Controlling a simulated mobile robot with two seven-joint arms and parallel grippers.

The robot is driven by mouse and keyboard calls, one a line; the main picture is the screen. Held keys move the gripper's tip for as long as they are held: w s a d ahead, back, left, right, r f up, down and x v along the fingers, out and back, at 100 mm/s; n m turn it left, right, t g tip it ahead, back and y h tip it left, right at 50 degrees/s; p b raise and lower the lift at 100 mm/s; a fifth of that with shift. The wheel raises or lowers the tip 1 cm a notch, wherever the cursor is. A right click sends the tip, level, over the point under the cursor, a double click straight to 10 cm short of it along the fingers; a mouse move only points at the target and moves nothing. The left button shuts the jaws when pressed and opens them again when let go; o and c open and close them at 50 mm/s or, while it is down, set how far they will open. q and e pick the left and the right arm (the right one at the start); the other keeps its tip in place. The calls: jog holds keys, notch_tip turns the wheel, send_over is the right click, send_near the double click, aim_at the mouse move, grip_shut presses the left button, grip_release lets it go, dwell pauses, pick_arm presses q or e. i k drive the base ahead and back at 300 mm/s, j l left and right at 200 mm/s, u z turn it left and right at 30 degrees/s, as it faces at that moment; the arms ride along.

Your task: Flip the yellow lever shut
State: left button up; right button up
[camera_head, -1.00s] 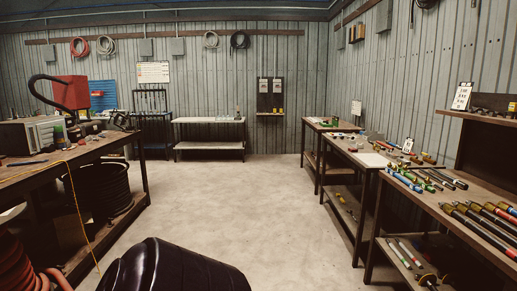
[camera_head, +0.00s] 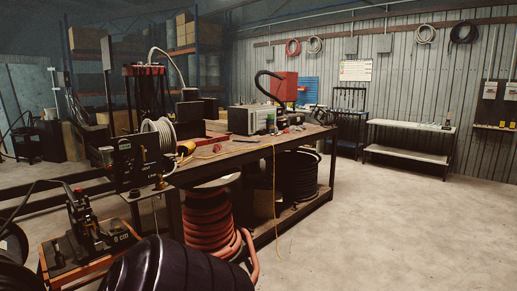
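I cannot make out a yellow lever for certain. A small yellow part (camera_head: 186,148) shows at the left end of the long workbench (camera_head: 245,151), beside a pale hose spool (camera_head: 158,134). It is too small to tell its shape or whether it is open or shut. A black machine (camera_head: 139,163) stands at that same bench end. Neither of my grippers is in view.
Coiled red hose (camera_head: 207,222) and coiled black hose (camera_head: 300,175) sit under the workbench. A machine with an orange base (camera_head: 88,240) stands at the lower left. A white-topped table (camera_head: 411,126) is at the back. The floor (camera_head: 400,220) at right is clear.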

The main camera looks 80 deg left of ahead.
aim_at(141, 146)
jog(key=u, duration=3.4)
jog(key=i+l+z, duration=0.25)
jog(key=i, duration=0.2)
jog(key=i+z, duration=0.2)
jog(key=i, duration=0.2)
jog(key=i+l+u, duration=0.15)
jog(key=i, duration=0.45)
jog(key=i+l+u, duration=0.1)
jog(key=i, duration=0.55)
jog(key=i+l+u, duration=0.35)
jog(key=i+u, duration=0.15)
jog(key=i, duration=0.15)
